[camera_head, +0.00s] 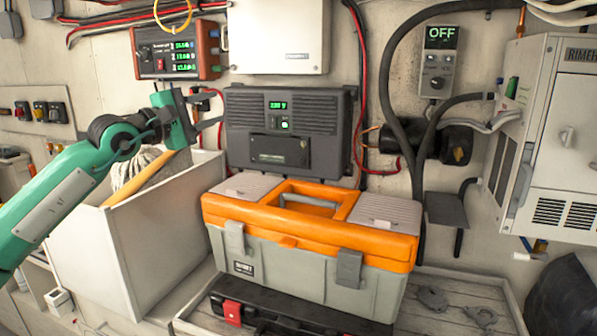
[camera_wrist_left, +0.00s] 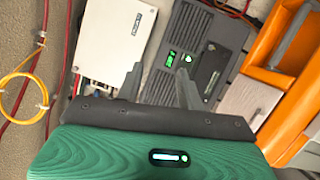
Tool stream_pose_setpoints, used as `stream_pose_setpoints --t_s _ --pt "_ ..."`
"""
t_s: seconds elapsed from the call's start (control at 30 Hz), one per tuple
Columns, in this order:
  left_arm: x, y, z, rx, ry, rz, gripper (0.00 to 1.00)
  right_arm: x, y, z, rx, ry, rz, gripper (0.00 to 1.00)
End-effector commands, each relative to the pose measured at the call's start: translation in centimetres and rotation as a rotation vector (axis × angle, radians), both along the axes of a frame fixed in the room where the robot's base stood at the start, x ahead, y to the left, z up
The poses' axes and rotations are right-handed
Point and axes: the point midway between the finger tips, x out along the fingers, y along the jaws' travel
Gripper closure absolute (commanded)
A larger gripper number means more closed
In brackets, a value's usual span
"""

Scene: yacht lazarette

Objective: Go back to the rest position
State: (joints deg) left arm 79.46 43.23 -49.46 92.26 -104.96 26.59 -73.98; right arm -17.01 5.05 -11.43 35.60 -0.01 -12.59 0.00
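My left arm comes in from the left in the head view, and its green and black gripper (camera_head: 215,108) hangs in front of the wall, just left of the dark grey ventilated unit (camera_head: 237,135) and above the white bin. Its two dark fingers stand apart with nothing between them; they also show in the left wrist view (camera_wrist_left: 160,85), spread in front of the white box and the dark unit. My right gripper is in neither view.
An orange and grey toolbox (camera_head: 300,262) sits on a black case (camera_head: 285,318) on the bench. A white bin (camera_head: 165,240) with rope (camera_head: 140,172) stands below my left arm. A white cabinet (camera_head: 560,140), hoses and a control panel (camera_head: 437,62) are at right.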

Motion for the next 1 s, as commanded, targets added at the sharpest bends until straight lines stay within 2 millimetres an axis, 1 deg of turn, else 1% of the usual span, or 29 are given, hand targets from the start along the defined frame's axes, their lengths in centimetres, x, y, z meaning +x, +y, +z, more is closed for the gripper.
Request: stream_pose_setpoints --t_s 0.03,0.17,0.2,0.33,0.43,0.57,0.67,0.77,0.87,0.97,1.0 --pt "-0.4 -1.5 -1.5 -0.068 0.033 -0.052 0.62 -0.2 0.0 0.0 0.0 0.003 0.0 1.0" --pt "-2.3 -4.9 -4.4 -0.32 0.137 -0.2 0.62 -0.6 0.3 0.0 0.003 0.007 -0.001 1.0" --pt "-3.0 -5.6 -5.2 -0.407 0.173 -0.244 0.62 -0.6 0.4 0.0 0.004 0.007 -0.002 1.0" --pt "-5.0 -7.2 -7.6 -0.699 0.302 -0.369 0.62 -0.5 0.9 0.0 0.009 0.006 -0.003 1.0" --pt "-6.2 -7.4 -9.4 -0.934 0.405 -0.443 0.62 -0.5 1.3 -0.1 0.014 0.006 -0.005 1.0" --pt "-7.5 -6.7 -12.1 -1.247 0.538 -0.514 0.62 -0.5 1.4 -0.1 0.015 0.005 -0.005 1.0" --pt "-8.2 -5.6 -14.5 -1.496 0.634 -0.545 0.62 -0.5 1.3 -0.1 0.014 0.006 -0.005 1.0" --pt "-8.9 -4.0 -17.4 -1.751 0.723 -0.555 0.62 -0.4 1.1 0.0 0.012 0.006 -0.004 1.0" --pt "-9.6 -2.3 -20.9 -2.012 0.8 -0.544 0.62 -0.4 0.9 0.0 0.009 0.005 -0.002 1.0" --pt "-10.5 -0.5 -24.8 -2.276 0.859 -0.51 0.62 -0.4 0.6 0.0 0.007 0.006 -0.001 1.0" --pt "-11.0 0.1 -26.5 -2.382 0.878 -0.489 0.62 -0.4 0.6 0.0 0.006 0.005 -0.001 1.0"
